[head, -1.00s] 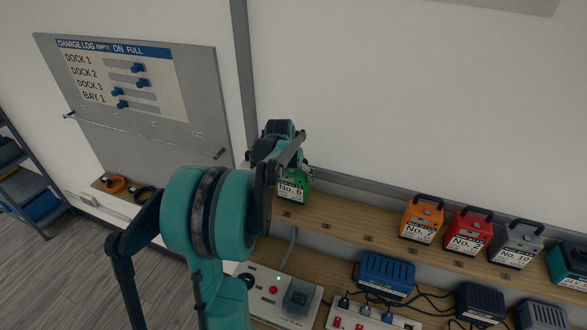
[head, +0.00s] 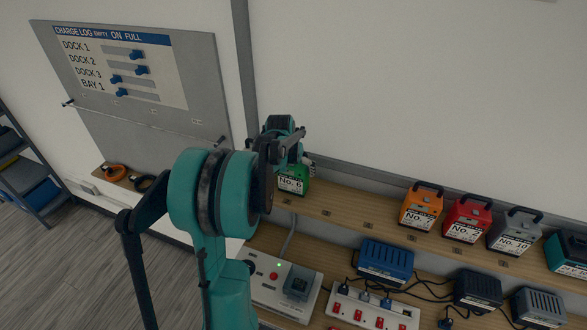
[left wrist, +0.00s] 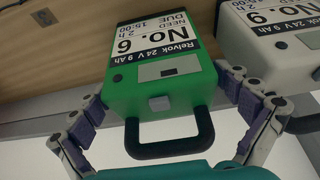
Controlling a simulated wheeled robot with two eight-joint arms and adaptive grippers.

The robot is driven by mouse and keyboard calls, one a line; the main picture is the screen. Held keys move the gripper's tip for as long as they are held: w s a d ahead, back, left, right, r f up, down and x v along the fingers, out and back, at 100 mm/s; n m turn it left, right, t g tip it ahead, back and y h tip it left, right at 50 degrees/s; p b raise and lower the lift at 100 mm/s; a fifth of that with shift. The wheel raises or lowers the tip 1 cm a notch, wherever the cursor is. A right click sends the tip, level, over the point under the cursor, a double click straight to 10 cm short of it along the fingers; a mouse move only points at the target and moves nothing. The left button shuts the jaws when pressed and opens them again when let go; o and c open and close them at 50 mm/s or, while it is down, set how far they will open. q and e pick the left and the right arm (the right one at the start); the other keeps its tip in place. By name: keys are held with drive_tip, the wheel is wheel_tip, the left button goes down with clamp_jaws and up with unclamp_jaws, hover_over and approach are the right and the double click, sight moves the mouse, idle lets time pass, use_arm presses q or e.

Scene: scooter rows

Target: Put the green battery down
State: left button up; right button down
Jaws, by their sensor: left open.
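The green battery (head: 292,183), labelled No. 6, stands on the upper wooden shelf in the head view, partly hidden by my left arm. In the left wrist view the green battery (left wrist: 160,80) shows its label and black handle. My left gripper (left wrist: 168,115) is open, with one finger on each side of the battery near its handle end. The fingers look spread; whether either pad touches the case I cannot tell. In the head view my left gripper (head: 302,160) is at the top of the battery. My right gripper is not in view.
Orange (head: 421,208), red (head: 467,219) and grey (head: 513,232) batteries stand farther right on the shelf (head: 345,213). A white No. 9 battery (left wrist: 265,45) is close beside the green one.

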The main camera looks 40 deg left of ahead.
use_arm(q)
drive_tip(key=shift+r, duration=0.15)
drive_tip(key=shift+s+r, duration=0.1)
drive_tip(key=shift+r, duration=0.15)
drive_tip(key=v, duration=1.1)
drive_tip(key=s+d+m+t, duration=0.1)
drive_tip(key=s+d, duration=0.2)
drive_tip(key=d, duration=0.5)
drive_tip(key=s+d+m, duration=0.1)
drive_tip(key=s+d, duration=0.1)
drive_tip(key=d, duration=0.5)
drive_tip(key=s+d+f+m+t+h, duration=0.1)
drive_tip(key=s+d+f, duration=0.5)
drive_tip(key=s+d, duration=0.5)
drive_tip(key=shift+d+m+t, duration=0.3)
drive_tip(key=shift+d+t, duration=0.1)
drive_tip(key=shift+d, duration=0.6)
drive_tip(key=shift+s+f+b, duration=0.1)
drive_tip(key=shift+s+b, duration=0.05)
drive_tip(key=shift+b, duration=0.15)
